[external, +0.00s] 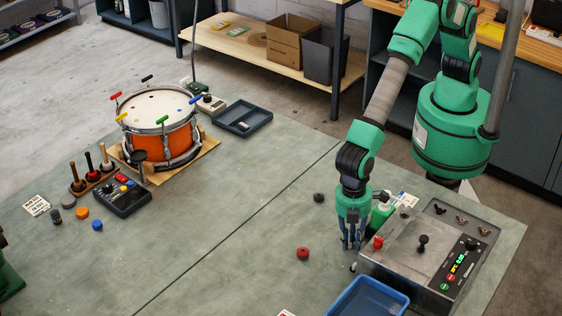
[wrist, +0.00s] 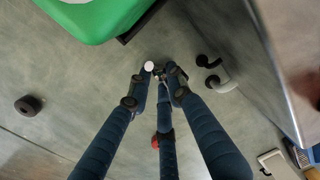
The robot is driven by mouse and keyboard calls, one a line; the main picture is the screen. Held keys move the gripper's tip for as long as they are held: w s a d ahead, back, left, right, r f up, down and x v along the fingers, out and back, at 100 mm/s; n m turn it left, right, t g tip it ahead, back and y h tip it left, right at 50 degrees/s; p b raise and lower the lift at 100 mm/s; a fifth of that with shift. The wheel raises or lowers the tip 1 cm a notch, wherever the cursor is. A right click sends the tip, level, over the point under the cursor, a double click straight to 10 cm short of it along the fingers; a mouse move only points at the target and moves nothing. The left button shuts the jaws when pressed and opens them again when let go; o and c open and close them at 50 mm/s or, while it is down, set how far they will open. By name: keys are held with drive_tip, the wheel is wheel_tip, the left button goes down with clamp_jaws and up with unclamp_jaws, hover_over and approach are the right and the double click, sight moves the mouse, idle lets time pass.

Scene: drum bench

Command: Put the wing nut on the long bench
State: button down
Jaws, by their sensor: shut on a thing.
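My gripper (external: 352,243) points down over the long bench (external: 235,235), beside the left side of the grey metal box. In the wrist view its fingers (wrist: 160,76) are closed together on a small metallic thing (wrist: 159,75). It looks like the wing nut, but the fingertips hide most of it. A small pale disc (wrist: 148,66) shows at the fingertips; I cannot tell whether it belongs to the held thing. Several wing-shaped metal pieces (external: 461,219) sit on the box top. The gap between fingertips and bench is unclear.
The metal box (external: 405,245) stands close on the right, with a blue tray (external: 368,297) in front. A red knob (external: 303,253) and a dark knob (external: 318,197) lie on the bench. An orange drum (external: 160,130) stands far left. The middle of the bench is clear.

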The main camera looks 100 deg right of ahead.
drive_tip(key=shift+f, duration=0.1)
idle(0.3)
drive_tip(key=c, duration=1.6)
unclamp_jaws()
drive_tip(key=r, duration=0.4)
drive_tip(key=r+p, duration=0.1)
drive_tip(key=r, duration=0.3)
drive_tip(key=r+p, duration=0.1)
drive_tip(key=r, duration=0.3)
drive_tip(key=shift+w+d+r, duration=0.1)
drive_tip(key=shift+w+d, duration=0.15)
drive_tip(key=shift+w, duration=0.05)
